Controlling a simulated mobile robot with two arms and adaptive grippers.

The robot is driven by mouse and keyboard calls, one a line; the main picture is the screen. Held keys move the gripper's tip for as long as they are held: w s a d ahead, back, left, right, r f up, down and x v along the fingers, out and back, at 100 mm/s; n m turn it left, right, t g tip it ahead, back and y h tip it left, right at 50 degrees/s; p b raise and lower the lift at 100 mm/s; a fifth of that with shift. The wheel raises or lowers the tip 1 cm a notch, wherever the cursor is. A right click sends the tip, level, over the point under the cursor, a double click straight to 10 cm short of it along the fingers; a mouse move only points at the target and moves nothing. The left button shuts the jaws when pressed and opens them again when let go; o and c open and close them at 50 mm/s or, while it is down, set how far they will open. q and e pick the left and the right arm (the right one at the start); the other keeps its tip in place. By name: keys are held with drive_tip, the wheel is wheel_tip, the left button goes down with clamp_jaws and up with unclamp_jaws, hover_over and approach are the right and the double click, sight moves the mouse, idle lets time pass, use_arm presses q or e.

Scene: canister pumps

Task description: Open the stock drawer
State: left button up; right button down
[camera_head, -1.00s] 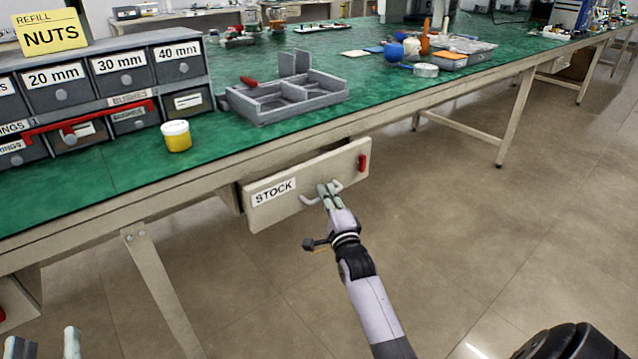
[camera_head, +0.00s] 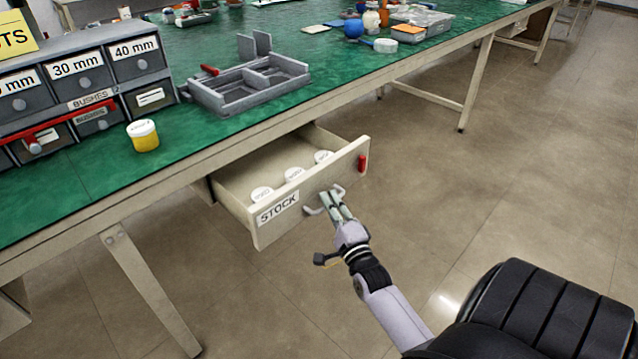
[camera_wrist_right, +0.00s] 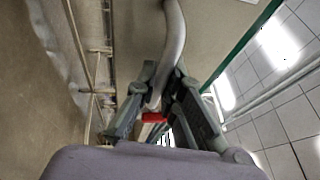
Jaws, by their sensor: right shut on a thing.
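The stock drawer (camera_head: 320,213) under the green bench is pulled out, with a white STOCK label on its cream front. Several white-lidded jars (camera_head: 295,174) show inside it. My right gripper (camera_head: 336,199) is at the drawer's grey bar handle (camera_head: 313,210) and is shut on it. In the right wrist view the handle (camera_wrist_right: 174,40) runs down between the fingers of the right gripper (camera_wrist_right: 165,85). A red piece (camera_head: 362,162) is on the drawer front, right of the handle. My left gripper is not in view.
On the green bench top (camera_head: 190,130) are a grey divided tray (camera_head: 250,88), a yellow jar with a white lid (camera_head: 144,136) and a cabinet of small labelled drawers (camera_head: 85,85). A bench leg (camera_head: 150,285) stands left of the drawer. The floor to the right is clear.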

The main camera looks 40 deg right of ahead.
drive_tip(key=shift+s+d+f+p, duration=0.1)
drive_tip(key=shift+s+p, duration=0.45)
drive_tip(key=shift+s, duration=1.35)
drive_tip(key=c, duration=1.7)
unclamp_jaws()
drive_tip(key=v, duration=1.2)
